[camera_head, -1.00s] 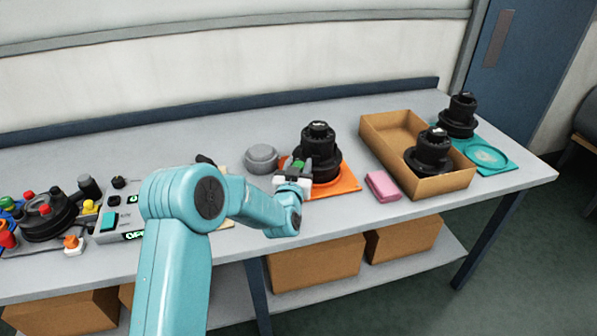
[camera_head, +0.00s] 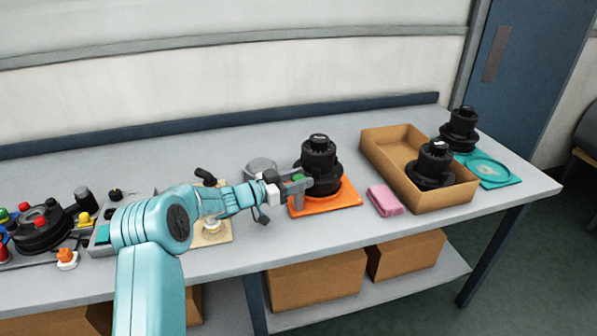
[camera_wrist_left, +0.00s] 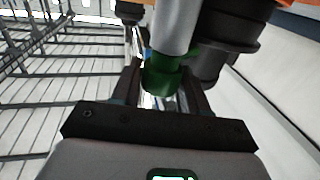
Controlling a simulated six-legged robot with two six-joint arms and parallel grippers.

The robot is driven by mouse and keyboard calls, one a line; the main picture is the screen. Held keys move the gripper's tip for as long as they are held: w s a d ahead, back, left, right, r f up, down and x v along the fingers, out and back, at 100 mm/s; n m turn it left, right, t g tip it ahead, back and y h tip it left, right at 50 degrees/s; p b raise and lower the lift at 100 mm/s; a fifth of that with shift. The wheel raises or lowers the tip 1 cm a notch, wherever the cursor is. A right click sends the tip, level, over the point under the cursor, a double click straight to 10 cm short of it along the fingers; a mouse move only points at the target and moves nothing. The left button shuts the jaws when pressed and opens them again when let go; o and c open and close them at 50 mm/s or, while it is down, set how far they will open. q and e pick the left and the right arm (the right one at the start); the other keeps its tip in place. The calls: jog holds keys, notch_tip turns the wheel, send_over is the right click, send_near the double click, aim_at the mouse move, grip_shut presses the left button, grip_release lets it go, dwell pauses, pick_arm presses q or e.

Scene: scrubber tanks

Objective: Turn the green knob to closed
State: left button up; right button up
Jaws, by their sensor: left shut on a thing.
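The green knob (camera_head: 298,178) is on the left side of a black tank (camera_head: 320,166), which stands upright on an orange mat (camera_head: 330,203). My left gripper (camera_head: 289,187) reaches it from the left and is shut on it. In the left wrist view the green knob (camera_wrist_left: 163,77) sits between the dark fingers, with a grey cylinder (camera_wrist_left: 176,28) against it. The fingers hide part of the knob, and I cannot read its setting. My right gripper is not in view.
A pink block (camera_head: 385,199) and a cardboard box (camera_head: 450,195) holding another black tank are to the right. A control panel (camera_head: 103,232) is at left.

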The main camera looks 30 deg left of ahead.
pick_arm(q)
jog(key=shift+r+m+g+h+p, duration=0.15)
jog(key=shift+m+g+h+p, duration=0.45)
jog(key=shift+m+g+h, duration=0.65)
jog(key=shift+h, duration=0.45)
jog(key=o, duration=1)
jog(key=shift+c, duration=0.2)
jog(key=b+v, duration=0.1)
jog(key=v, duration=0.6)
jog(key=shift+s, duration=0.2)
jog(key=shift+a, duration=0.15)
